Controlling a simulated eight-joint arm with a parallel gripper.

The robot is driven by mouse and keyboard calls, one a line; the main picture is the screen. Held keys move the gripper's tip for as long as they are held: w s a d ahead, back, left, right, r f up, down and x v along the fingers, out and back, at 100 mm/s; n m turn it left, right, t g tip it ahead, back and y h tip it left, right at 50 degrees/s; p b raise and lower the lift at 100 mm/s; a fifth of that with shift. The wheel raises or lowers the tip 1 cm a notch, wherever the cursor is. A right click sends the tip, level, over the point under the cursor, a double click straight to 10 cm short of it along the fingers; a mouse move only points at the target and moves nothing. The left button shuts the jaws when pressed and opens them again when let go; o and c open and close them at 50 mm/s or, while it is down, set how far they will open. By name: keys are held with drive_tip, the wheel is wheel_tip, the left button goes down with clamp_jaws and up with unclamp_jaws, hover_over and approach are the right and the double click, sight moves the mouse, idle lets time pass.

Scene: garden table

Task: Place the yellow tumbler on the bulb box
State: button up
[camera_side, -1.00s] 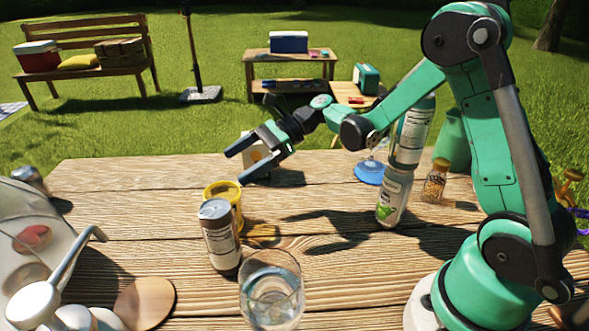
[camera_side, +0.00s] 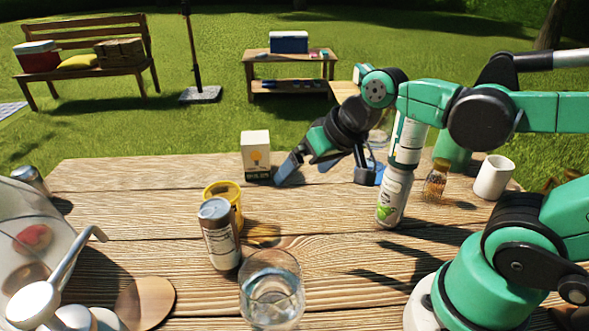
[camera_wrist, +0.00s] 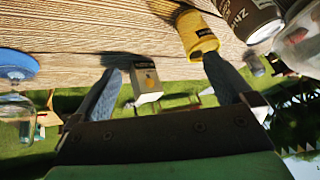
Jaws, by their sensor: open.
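The yellow tumbler (camera_side: 224,190) stands upright on the wooden table, partly hidden behind a dark can in the side view. In the wrist view the tumbler (camera_wrist: 198,38) shows by the right finger. The bulb box (camera_side: 255,152), white with a yellow bulb picture, stands farther back on the table with nothing on top. In the wrist view the bulb box (camera_wrist: 146,80) appears between the fingers. My gripper (camera_side: 322,176) is open and empty, right of the bulb box and apart from the tumbler; it also shows in the wrist view (camera_wrist: 160,64).
The dark can (camera_side: 220,235) stands right against the tumbler's near side in view. A clear glass (camera_side: 271,285) is nearer. A bottle (camera_side: 393,197), spice jar (camera_side: 436,180) and white cup (camera_side: 494,177) stand right. A blue-based glass (camera_wrist: 17,65) is near my gripper.

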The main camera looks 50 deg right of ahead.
drive_tip(key=n, duration=0.1)
drive_tip(key=s+n+h, duration=0.1)
drive_tip(key=shift+d+f+n+t, duration=0.1)
drive_tip(key=shift+d+n+t, duration=0.2)
drive_tip(key=shift+d, duration=0.1)
drive_tip(key=n+g+y, duration=0.2)
drive_tip(key=n+y, duration=1.1)
approach(222, 194)
drive_tip(key=s+a, duration=0.1)
drive_tip(key=a, duration=0.4)
drive_tip(key=shift+a+r+n, duration=0.25)
drive_tip(key=shift+r+n, duration=0.05)
drive_tip(key=shift+r, duration=0.05)
drive_tip(key=shift+x, duration=2.7)
drive_tip(key=c, duration=1.2)
